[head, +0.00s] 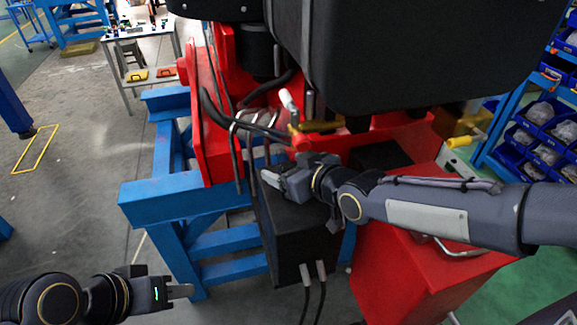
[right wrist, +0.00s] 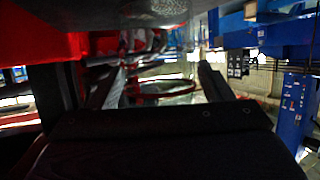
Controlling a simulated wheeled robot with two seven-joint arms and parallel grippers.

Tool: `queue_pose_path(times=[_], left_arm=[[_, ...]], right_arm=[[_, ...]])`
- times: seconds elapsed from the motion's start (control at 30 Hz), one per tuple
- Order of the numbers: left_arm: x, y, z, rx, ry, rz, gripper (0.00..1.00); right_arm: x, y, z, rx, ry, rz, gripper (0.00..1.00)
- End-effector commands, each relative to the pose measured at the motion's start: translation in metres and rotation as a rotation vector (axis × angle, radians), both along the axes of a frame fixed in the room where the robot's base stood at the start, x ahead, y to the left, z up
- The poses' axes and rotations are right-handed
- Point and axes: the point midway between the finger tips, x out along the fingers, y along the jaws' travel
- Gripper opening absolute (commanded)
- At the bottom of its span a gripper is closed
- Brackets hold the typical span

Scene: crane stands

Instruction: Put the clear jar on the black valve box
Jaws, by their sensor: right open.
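The black valve box (head: 300,235) sits in the middle of the head view, beside the blue stand, with cables leaving its lower front. My right gripper (head: 270,180) is over the box's far part, its fingers pointing left. In the right wrist view its two fingers (right wrist: 162,78) are spread apart. A thin reddish curved outline shows between or beyond them; I cannot tell whether it belongs to the clear jar. I cannot make out the clear jar surely in either view. My left gripper (head: 180,291) is at the lower left, away from the box; its finger opening is not clear.
A large black body (head: 410,50) on red parts overhangs the box. Hoses (head: 245,128) run close behind my right gripper. A red cabinet (head: 400,280) stands right of the box. Blue bins (head: 545,125) are at far right. Open floor lies left of the blue stand (head: 165,205).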

Motion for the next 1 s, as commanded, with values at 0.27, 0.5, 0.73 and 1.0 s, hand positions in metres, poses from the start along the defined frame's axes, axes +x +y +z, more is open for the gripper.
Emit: queue_pose_path(times=[0.27, 0.5, 0.73, 1.0], left_arm=[[0.000, 0.000, 0.003, 0.000, 0.000, 0.000, 0.36], [0.000, 0.000, 0.021, 0.000, 0.000, 0.000, 0.36], [0.000, 0.000, 0.046, 0.000, -0.001, 0.000, 0.36], [0.000, 0.000, 0.049, 0.000, 0.000, 0.000, 0.36]], right_arm=[[-0.009, -0.010, 0.009, 0.002, -0.002, -0.001, 0.73], [-0.042, -0.039, 0.031, -0.002, 0.000, -0.006, 0.73], [-0.070, -0.061, 0.044, 0.000, -0.006, -0.002, 0.73], [-0.083, -0.071, 0.049, -0.001, -0.002, 0.001, 0.73]])
